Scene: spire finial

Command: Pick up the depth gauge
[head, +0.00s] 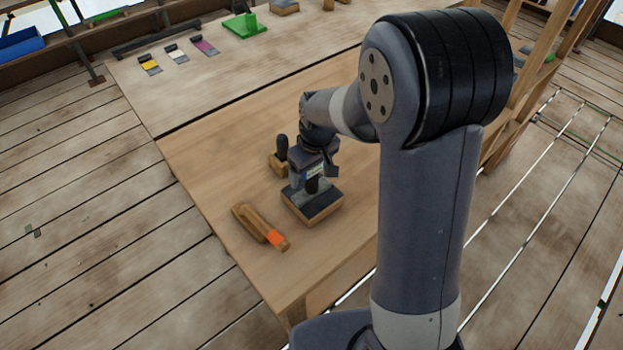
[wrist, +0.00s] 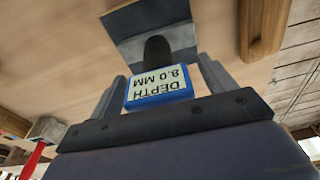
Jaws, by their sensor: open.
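The depth gauge (wrist: 160,88) has a blue-framed label reading "DEPTH 8.0 MM", seen upside down in the wrist view. A black round post (wrist: 157,52) and a dark flat plate (wrist: 121,24) show beyond the label. My gripper (wrist: 162,72) is open, with one finger on each side of the gauge. I cannot tell whether the fingers touch it. In the head view my gripper (head: 314,176) is low over the bench at the gauge, whose dark-topped, wood-coloured base (head: 318,207) shows under it. My wrist hides part of the gauge there.
A wooden tool with an orange end (head: 260,227) lies left of the gauge. A small wooden block with a black knob (head: 281,152) stands close behind. The bench (head: 205,155) is clear to the left. Coloured swatches (head: 177,54) and a green stand (head: 244,27) are farther back.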

